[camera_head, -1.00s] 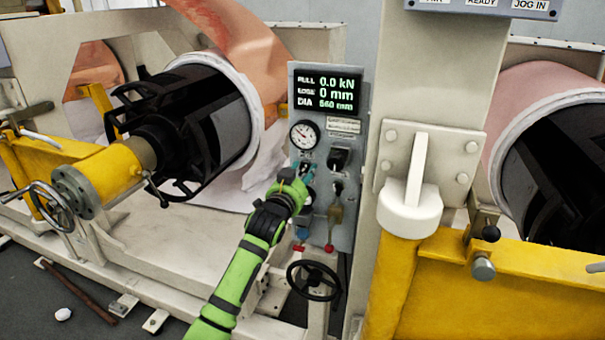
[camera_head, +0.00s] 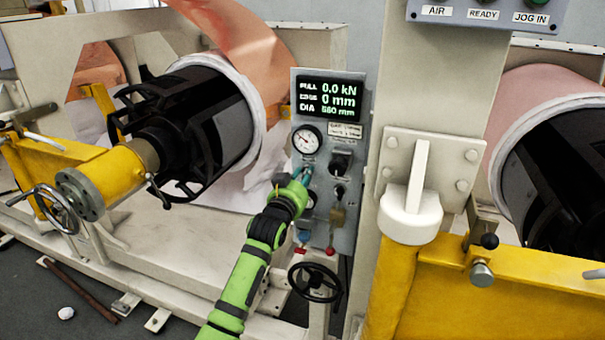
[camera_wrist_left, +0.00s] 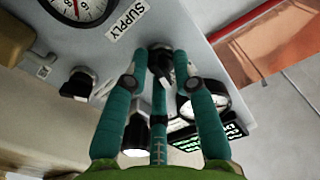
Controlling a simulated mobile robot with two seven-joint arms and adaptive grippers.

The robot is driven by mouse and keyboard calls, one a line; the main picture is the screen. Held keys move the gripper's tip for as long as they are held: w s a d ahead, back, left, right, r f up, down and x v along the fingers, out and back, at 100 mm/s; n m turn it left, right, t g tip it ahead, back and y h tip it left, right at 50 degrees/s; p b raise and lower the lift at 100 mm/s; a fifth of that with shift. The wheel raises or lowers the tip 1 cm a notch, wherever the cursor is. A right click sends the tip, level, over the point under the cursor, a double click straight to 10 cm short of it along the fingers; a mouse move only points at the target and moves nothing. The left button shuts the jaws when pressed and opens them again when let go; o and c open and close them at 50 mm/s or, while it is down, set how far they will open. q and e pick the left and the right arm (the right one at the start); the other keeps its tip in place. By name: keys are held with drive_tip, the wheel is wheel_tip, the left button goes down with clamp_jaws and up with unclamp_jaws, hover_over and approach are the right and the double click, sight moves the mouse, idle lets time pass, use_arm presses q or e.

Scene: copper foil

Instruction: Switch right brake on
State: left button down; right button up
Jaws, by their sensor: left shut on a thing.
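The grey control panel (camera_head: 357,222) stands upright at the middle of the head view. My left gripper (camera_head: 304,174) is at its left side, below the upper gauge (camera_head: 306,139). In the left wrist view its teal fingers (camera_wrist_left: 160,68) are shut around a small dark knob (camera_wrist_left: 160,52) on the panel face, mostly hidden by them. A black rotary switch (camera_head: 340,160) and a smaller black knob (camera_head: 339,192) are to the right, apart from the gripper. I cannot read which control is the right brake. My right gripper is not in view.
A handwheel (camera_head: 314,282), a red knob (camera_head: 330,252) and a brass-coloured lever (camera_head: 337,216) are low on or under the panel. A dark reel core (camera_head: 205,125) is to the left. A yellow arm (camera_head: 500,285) and a column bound the right.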

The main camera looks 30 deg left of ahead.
use_arm(q)
drive_tip(key=shift+d+n+p, duration=0.15)
drive_tip(key=shift+n+p, duration=0.9)
drive_tip(key=shift+n, duration=1.05)
drive_tip(key=shift+d+n+p, duration=0.1)
drive_tip(key=shift+n+p, duration=0.9)
drive_tip(key=shift+n, duration=1.1)
drive_tip(key=c, duration=1.2)
unclamp_jaws()
drive_tip(key=shift+w, duration=0.1)
drive_tip(key=shift+d+r, duration=0.1)
drive_tip(key=v, duration=1.2)
drive_tip(key=shift+a, duration=0.2)
